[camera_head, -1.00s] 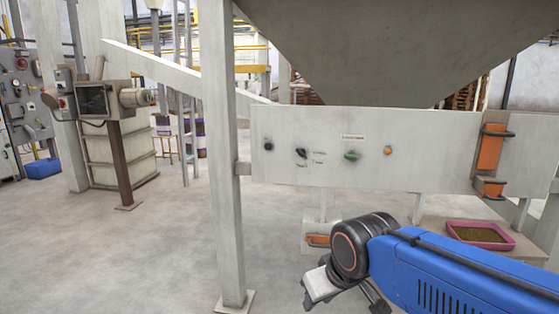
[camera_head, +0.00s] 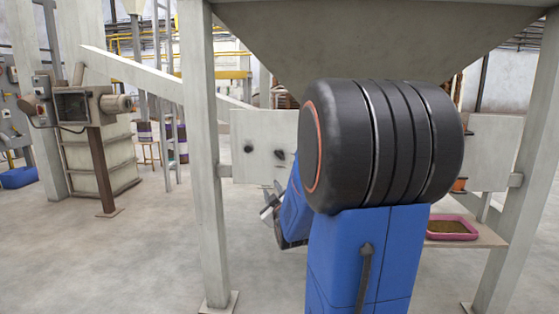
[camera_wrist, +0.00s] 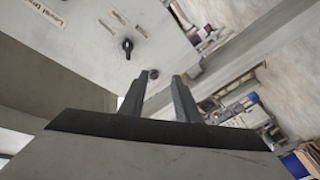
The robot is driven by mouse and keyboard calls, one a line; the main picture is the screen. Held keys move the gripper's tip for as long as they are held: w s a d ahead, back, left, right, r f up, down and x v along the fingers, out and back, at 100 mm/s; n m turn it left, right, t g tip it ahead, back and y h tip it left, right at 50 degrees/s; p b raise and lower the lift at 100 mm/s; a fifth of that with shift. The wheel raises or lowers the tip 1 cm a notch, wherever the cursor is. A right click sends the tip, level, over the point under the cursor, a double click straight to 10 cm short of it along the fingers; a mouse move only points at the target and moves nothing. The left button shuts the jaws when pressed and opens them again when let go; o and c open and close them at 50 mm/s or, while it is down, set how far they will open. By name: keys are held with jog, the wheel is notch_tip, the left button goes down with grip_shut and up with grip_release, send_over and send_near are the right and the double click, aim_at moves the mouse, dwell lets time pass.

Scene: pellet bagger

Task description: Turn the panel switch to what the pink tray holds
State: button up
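The pale panel (camera_head: 257,130) hangs below the hopper, its right half hidden behind my arm. A black pointer switch (camera_head: 280,154) sits on it. In the wrist view the switch (camera_wrist: 127,47) has small labels around it, too small to read. A round black knob (camera_head: 248,149) is left of it and also shows in the wrist view (camera_wrist: 153,74). The pink tray (camera_head: 452,237) holds brownish-olive granular material on a low shelf. My gripper (camera_head: 268,203) is below the panel's left part. In the wrist view its fingers (camera_wrist: 158,82) are apart and empty, pointing towards the panel.
A grey post (camera_head: 207,150) stands left of the panel, and a sloping frame leg (camera_head: 515,190) stands at right. The hopper (camera_head: 370,40) overhangs the panel. A machine box on a brown post (camera_head: 97,150) stands at left. The floor between is open.

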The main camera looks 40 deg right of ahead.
jog(key=s+d+r+t+h, duration=0.1)
jog(key=s+d+h, duration=0.1)
jog(key=d, duration=0.4)
send_near(280, 157)
jog(key=shift+n+t, duration=0.3)
jog(key=x, duration=0.9)
jog(key=shift+d+f, duration=0.1)
jog(key=shift+f, duration=0.2)
grip_shut()
